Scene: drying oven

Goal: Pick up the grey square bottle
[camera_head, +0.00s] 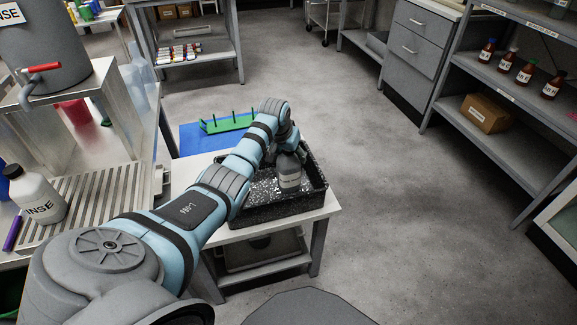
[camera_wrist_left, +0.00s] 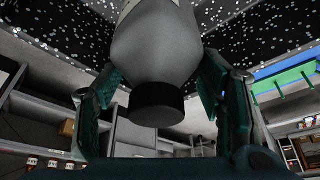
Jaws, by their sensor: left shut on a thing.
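The grey square bottle (camera_head: 289,172) is in the black speckled crate (camera_head: 262,214) on the small white table, with a pale label on its side. In the left wrist view the bottle (camera_wrist_left: 155,45) fills the top middle, its black cap (camera_wrist_left: 156,103) pointing toward the camera. My left gripper (camera_head: 287,145) reaches down over the crate from the left and is shut on the bottle near its shoulders. In the left wrist view its fingers (camera_wrist_left: 155,75) lie on both sides of the bottle. I cannot tell whether the bottle's base touches the crate floor. My right gripper is not in view.
A blue mat (camera_head: 205,138) with a green peg rack (camera_head: 228,122) lies behind the crate. At left is a metal bench with a white bottle (camera_head: 38,194) and a grey drum (camera_head: 45,45). Shelves with brown bottles (camera_head: 505,63) stand at right. The floor between is clear.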

